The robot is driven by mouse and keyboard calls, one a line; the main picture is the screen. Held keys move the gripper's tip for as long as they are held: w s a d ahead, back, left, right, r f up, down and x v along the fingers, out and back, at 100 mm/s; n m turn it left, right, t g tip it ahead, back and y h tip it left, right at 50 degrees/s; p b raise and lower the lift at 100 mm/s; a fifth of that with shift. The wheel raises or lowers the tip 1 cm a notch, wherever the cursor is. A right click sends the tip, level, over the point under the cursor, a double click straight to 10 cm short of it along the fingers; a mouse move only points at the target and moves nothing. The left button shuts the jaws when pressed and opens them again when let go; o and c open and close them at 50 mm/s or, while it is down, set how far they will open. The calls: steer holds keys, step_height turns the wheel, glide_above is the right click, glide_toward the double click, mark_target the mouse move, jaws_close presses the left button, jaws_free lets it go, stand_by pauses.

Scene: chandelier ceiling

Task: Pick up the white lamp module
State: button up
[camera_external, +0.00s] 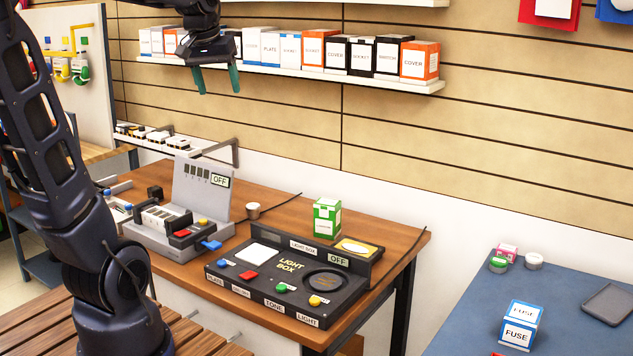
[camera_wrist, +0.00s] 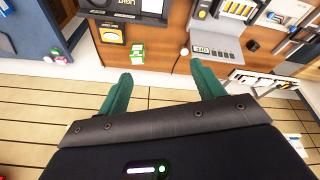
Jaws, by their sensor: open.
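A small white round piece (camera_external: 253,210) stands on the wooden table between the grey tester and the light box; it looks like a lamp module, but I cannot be sure. It also shows in the wrist view (camera_wrist: 184,51), beyond my fingertips. A similar white round piece (camera_external: 533,261) sits on the blue table at the right. My gripper (camera_external: 219,84) hangs high in front of the wall shelf, well above the table. Its green fingers are apart and empty in the wrist view (camera_wrist: 164,80). Nothing hides the white piece on the wooden table.
The black light box (camera_external: 338,309), a green-and-white carton (camera_external: 327,218) and the grey tester (camera_external: 203,190) with its raised panel stand on the wooden table (camera_external: 290,205). The wall shelf (camera_external: 380,81) holds several boxes. A FUSE box (camera_external: 520,325) is on the blue table.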

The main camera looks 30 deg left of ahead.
steer(key=w+a+r+n+g, duration=0.15)
steer(key=w+a+n, duration=0.25)
steer(key=w+a, duration=0.85)
steer(key=n+g, duration=0.2)
steer(key=n, duration=0.8)
glide_above(175, 139)
step_height(175, 139, down, 21)
steer(key=shift+f, duration=5.05)
steer(key=c, duration=1.1)
steer(key=shift+o, duration=0.2)
steer(key=shift+r, duration=0.1)
